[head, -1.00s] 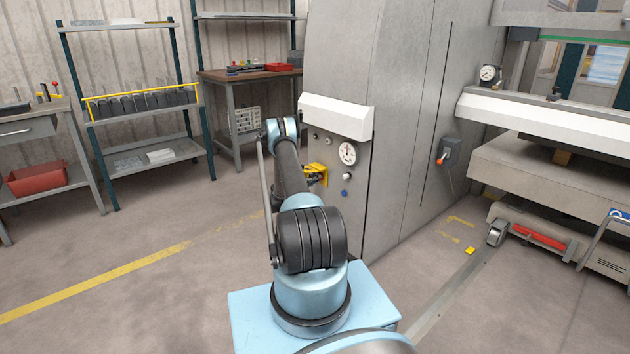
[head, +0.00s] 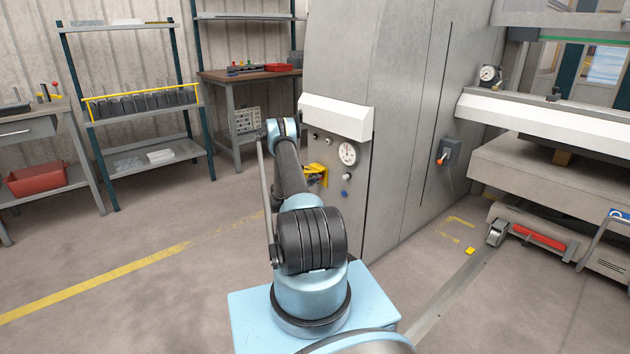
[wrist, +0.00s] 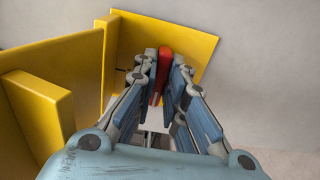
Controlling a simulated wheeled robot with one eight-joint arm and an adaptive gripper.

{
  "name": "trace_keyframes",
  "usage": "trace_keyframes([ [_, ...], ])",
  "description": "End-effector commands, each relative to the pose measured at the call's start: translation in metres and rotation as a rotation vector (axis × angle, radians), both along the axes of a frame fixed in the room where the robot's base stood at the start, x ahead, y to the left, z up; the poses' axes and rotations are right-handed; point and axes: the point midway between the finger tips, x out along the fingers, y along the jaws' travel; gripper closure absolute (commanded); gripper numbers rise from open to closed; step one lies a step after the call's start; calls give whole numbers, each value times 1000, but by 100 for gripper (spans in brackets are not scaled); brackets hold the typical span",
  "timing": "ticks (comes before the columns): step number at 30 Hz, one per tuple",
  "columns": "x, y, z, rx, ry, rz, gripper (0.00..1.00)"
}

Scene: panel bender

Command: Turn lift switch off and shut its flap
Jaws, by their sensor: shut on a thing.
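The lift switch shows in the wrist view as a red lever (wrist: 164,55) in front of a yellow backplate (wrist: 200,48). A yellow flap (wrist: 62,72) stands open at the left of the plate, with a thick yellow edge piece nearest the camera. My gripper (wrist: 163,72) has its fingers on both sides of the red lever and is shut on it. In the head view the yellow switch unit (head: 317,172) sits low on the grey cabinet front; my arm partly hides it, and the lever cannot be made out there.
The grey cabinet (head: 345,215) carries a round gauge (head: 348,153) and a blue knob (head: 345,193) right of the switch. A white ledge (head: 335,118) juts out above. A shelf rack (head: 150,155) and a workbench (head: 245,80) stand behind. Open floor lies to the left.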

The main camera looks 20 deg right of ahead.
Motion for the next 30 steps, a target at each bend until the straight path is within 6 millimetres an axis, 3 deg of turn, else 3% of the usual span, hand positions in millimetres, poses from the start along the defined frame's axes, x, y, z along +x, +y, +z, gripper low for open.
trace_keyframes([
  [2,-1,1,-1,1,0,-1,100],
  [3,-1,1,-1,1,0,-1,82],
  [5,-1,1,-1,1,0,-1,68],
  [17,-1,3,0,0,0,0,68],
  [23,-9,26,0,0,0,2,68],
  [30,-26,71,0,0,0,2,68],
])
